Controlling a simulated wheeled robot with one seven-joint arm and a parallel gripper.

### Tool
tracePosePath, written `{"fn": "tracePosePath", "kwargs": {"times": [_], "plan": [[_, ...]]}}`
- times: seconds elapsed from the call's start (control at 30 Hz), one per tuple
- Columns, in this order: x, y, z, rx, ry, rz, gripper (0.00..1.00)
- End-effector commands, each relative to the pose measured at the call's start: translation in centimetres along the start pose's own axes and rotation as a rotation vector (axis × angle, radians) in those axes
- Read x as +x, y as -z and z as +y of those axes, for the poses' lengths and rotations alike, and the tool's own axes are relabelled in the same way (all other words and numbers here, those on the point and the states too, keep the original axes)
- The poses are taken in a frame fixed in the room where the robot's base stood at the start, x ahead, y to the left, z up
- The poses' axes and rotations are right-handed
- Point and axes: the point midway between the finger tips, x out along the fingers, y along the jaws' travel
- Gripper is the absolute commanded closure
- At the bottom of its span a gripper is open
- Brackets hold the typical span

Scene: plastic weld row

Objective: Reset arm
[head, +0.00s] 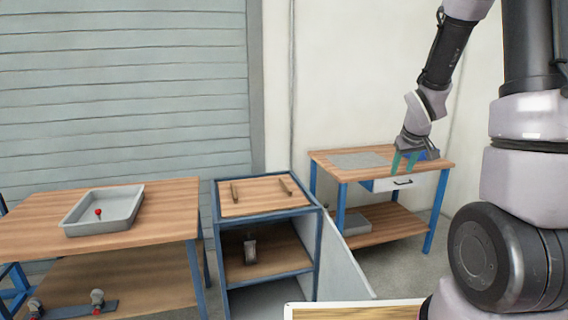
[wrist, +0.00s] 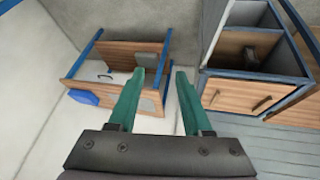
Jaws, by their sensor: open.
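My gripper (head: 404,167) hangs at the end of my arm at the right of the head view, in front of the right-hand workbench as seen from there. Its two teal fingers point down. In the wrist view my gripper (wrist: 160,76) has its fingers apart with nothing held between them. How far the fingertips are from the bench is hard to tell. My arm's upper links cover the right side of the head view.
The right workbench (head: 325,160) has a drawer (head: 395,183), a grey mat (head: 357,160) and a blue object (wrist: 83,97). A blue-framed cabinet (head: 217,235) with an open door (head: 343,262) stands mid-view. A grey tray (head: 76,220) holding a red-tipped item sits on the left table (head: 165,210).

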Motion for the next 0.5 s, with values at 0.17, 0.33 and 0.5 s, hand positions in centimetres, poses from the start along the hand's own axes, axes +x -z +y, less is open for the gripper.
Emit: {"fn": "tracePosePath", "kwargs": {"times": [0.17, 0.33, 0.5], "plan": [[-8.8, 0.4, -1.0, 0.155, 0.020, 0.036, 0.50], [-16.3, -1.0, -2.7, 0.292, 0.071, 0.059, 0.50], [-23.1, -3.6, -5.1, 0.415, 0.146, 0.077, 0.50]]}}
